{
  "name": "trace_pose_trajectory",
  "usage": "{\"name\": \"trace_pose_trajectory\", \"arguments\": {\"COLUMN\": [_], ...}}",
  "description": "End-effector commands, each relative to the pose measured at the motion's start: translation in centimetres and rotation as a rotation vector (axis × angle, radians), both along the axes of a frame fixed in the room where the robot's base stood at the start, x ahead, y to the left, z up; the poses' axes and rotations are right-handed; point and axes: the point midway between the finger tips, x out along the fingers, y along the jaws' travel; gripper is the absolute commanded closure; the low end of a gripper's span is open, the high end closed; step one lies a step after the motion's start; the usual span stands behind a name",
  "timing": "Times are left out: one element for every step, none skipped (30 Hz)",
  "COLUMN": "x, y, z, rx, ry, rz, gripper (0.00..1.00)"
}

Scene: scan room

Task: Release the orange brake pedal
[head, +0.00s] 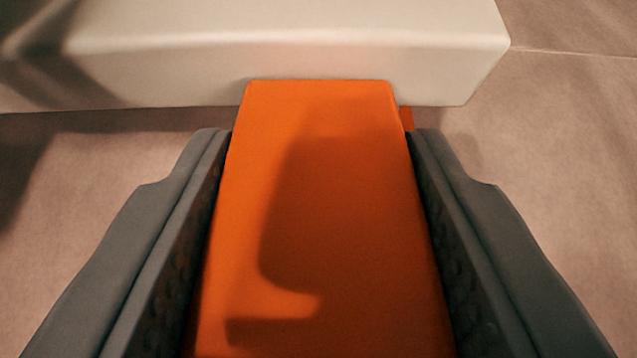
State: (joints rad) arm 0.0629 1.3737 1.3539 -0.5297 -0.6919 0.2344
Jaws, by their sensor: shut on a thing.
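The orange brake pedal (350,230) is a flat orange bar that runs from the bottom of the head view up to a pale block. My gripper (320,135) has one grey finger on each side of the pedal. Both fingers press against its side edges, so the gripper is shut on it. A shadow falls across the pedal's top face. A small orange piece (407,118) shows just right of the pedal's far end. The pedal's near end is cut off by the frame.
A cream-white block (300,60) with rounded edges spans the top of the view, just behind the pedal's far end. Pinkish-beige floor (560,180) lies on both sides and looks clear. A thin seam crosses the floor at the upper right.

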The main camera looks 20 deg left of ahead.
Motion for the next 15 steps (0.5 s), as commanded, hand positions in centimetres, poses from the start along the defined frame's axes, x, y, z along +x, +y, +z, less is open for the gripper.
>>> {"name": "trace_pose_trajectory", "arguments": {"x": [0.0, 0.0, 0.01, 0.01, 0.01, 0.01, 0.01, 0.02, 0.01, 0.01, 0.02, 0.02, 0.02, 0.01, 0.02], "y": [0.0, -0.01, -0.01, -0.01, -0.01, -0.01, -0.01, -0.01, -0.01, -0.01, -0.01, -0.01, -0.01, -0.01, -0.01], "z": [-0.01, 0.0, 0.0, 0.0, 0.0, 0.0, 0.0, 0.0, 0.0, 0.0, 0.0, 0.0, 0.0, 0.0, 0.0], "rx": [0.0, 0.0, 0.0, 0.0, 0.0, 0.0, 0.0, 0.0, 0.0, 0.0, 0.0, 0.0, 0.0, 0.0, 0.0], "ry": [0.001, 0.001, 0.001, 0.001, 0.0, 0.0, 0.0, 0.0, 0.0, 0.0, 0.0, 0.0, 0.0, 0.0, 0.0], "rz": [0.0, 0.0, 0.0, 0.0, 0.0, 0.0, 0.0, 0.0, 0.0, 0.0, 0.0, 0.0, 0.0, 0.0, 0.0], "gripper": [0.97, 0.97, 0.97, 0.97, 0.97, 0.97, 0.97, 0.54, 0.47, 0.41, 0.35, 0.35, 0.35, 0.35, 0.35]}}
